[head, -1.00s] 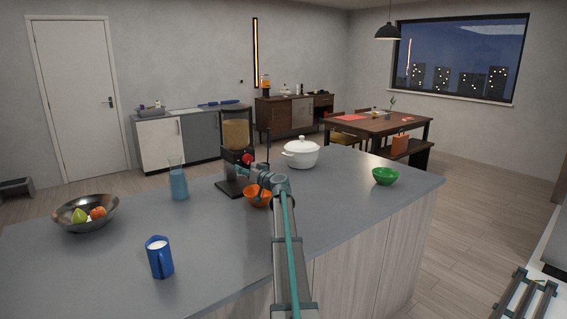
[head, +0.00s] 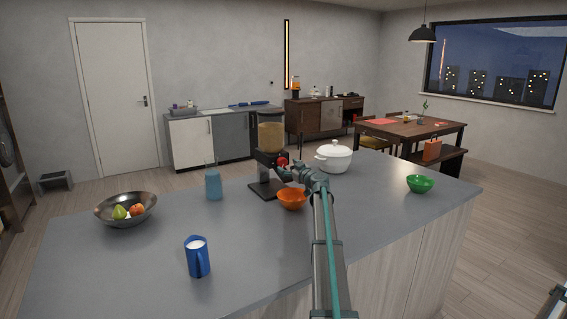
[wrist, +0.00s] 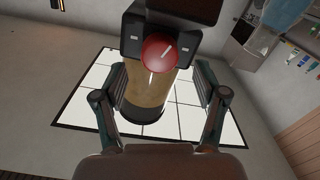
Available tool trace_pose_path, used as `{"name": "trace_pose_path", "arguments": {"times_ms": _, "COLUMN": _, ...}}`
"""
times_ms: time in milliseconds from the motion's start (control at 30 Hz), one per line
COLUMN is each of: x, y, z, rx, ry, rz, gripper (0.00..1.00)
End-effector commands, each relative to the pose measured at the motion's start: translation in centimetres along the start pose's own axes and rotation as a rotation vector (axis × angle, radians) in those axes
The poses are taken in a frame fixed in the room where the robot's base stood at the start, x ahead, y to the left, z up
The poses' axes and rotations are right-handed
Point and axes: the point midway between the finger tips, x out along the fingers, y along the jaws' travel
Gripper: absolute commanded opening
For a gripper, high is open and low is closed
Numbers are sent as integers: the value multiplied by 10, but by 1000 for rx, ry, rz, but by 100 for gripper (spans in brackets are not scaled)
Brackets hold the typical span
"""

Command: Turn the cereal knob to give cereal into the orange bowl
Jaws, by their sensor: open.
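The cereal dispenser (head: 270,137) stands on the grey counter, with a clear cylinder of tan cereal above a dark body. Its red knob (head: 282,161) faces my arm. In the wrist view the knob (wrist: 160,52) shows a pale line across its face, tilted to the right. My gripper (head: 288,169) is close in front of the knob. In the wrist view my gripper (wrist: 160,80) has its fingers spread wide, one on each side of the dispenser, with nothing held. The orange bowl (head: 291,203) sits on the counter below my gripper. Its inside is too small to read.
A white lidded pot (head: 334,158) stands right of the dispenser, and a green bowl (head: 420,184) is farther right. A glass carafe (head: 213,184), fruit bowl (head: 126,210) and blue jug (head: 198,257) stand to the left. The counter between jug and orange bowl is clear.

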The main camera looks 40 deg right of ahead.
Motion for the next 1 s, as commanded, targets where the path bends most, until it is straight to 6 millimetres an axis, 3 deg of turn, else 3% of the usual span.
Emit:
{"name": "trace_pose_path", "arguments": {"times_ms": 100, "x": 24, "y": 2, "z": -1, "rx": 1, "ry": -1, "rz": 0, "gripper": 72}}
{"name": "trace_pose_path", "arguments": {"times_ms": 300, "x": 45, "y": 1, "z": 0, "rx": 1, "ry": -1, "rz": 0, "gripper": 72}}
{"name": "trace_pose_path", "arguments": {"times_ms": 633, "x": 47, "y": 0, "z": 0, "rx": 1, "ry": 0, "rz": 1, "gripper": 72}}
{"name": "trace_pose_path", "arguments": {"times_ms": 1000, "x": 47, "y": 0, "z": 0, "rx": 1, "ry": -1, "rz": 1, "gripper": 12}}
